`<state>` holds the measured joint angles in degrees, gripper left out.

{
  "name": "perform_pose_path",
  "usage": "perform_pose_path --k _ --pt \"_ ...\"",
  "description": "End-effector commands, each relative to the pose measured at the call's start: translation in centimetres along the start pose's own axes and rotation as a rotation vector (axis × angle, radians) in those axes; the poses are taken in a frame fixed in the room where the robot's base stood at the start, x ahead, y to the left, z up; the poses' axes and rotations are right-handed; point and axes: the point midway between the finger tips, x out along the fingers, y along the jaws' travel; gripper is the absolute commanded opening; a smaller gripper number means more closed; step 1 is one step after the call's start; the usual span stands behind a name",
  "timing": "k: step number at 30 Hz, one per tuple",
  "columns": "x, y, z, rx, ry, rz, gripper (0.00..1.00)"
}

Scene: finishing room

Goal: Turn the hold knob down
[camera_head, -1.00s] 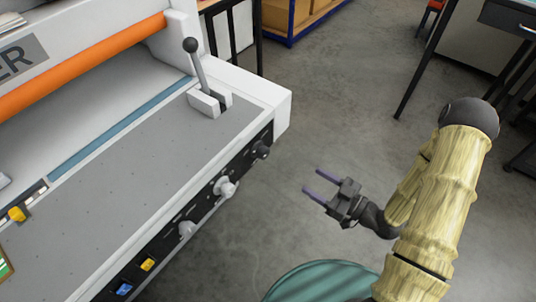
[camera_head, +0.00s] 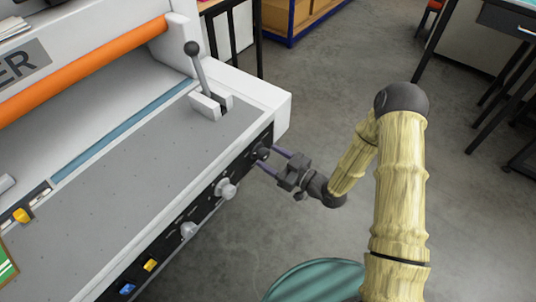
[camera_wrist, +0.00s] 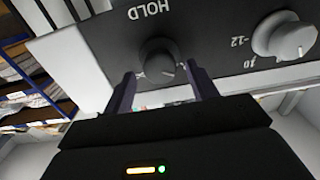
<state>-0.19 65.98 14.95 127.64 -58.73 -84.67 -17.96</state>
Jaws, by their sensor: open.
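The hold knob (camera_wrist: 158,62) is a dark round knob on the black front panel, under the upside-down word HOLD in the wrist view. In the head view the hold knob (camera_head: 262,152) sits at the right end of the panel. My gripper (camera_head: 273,161) is at the panel's right end, fingers pointing at the knob. In the wrist view my gripper (camera_wrist: 162,90) is open, with one purple finger on each side of the knob's lower part. I cannot tell whether the fingers touch it. Nothing else is between them.
A light grey knob (camera_wrist: 284,38) with a numbered scale sits beside the hold knob; it also shows in the head view (camera_head: 225,188). A second grey knob (camera_head: 188,230) is further along the panel. A black-balled lever (camera_head: 200,72) stands above. A green round seat (camera_head: 315,281) is below.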

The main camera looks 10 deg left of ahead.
Motion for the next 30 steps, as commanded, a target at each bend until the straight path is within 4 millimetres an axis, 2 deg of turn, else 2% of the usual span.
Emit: perform_pose_path --k 4,13,14,20,30 --pt "1.4 -0.1 0.0 0.000 0.000 -0.001 0.58" --pt "1.6 0.0 0.0 0.001 0.000 0.000 0.58" --pt "1.6 0.0 0.0 0.001 0.000 0.000 0.54" --pt "1.6 0.0 0.0 0.001 0.000 0.000 0.15" --pt "1.6 0.0 0.0 0.028 0.000 0.001 0.15"
